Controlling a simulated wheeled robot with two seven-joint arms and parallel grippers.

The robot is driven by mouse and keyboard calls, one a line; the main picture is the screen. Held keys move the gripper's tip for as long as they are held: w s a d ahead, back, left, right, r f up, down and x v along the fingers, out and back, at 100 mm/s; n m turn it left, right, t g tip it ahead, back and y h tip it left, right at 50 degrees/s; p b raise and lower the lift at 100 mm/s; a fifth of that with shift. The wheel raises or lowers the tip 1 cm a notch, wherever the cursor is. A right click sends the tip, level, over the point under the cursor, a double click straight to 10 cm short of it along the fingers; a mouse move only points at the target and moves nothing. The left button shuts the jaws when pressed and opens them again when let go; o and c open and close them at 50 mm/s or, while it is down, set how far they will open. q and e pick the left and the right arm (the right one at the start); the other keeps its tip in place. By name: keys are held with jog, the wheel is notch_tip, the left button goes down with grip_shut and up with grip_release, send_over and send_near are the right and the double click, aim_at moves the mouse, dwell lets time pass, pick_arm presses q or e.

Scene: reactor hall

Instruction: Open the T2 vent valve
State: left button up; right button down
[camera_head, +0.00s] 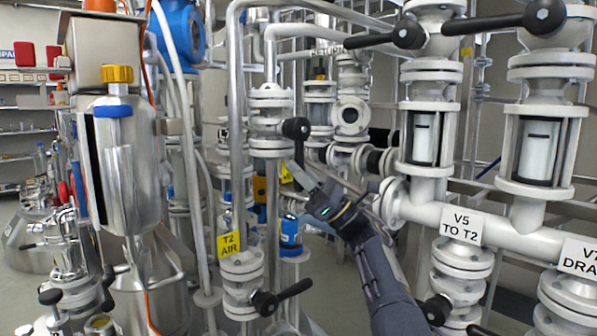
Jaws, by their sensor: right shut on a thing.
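My left gripper is not in view.
Below is another valve with a black lever (293,290). White V5 piping (425,185) with a "V5 TO T2" tag (461,225) stands close to the right of my arm. A steel vessel (122,165) is at left. Pipes crowd the hand.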

jog(key=shift+w+d+t, duration=0.1)
jog(key=shift+d+t, duration=0.05)
jog(key=shift+t, duration=0.15)
jog(key=c, duration=1.3)
grip_release()
jog(key=shift+r, duration=0.1)
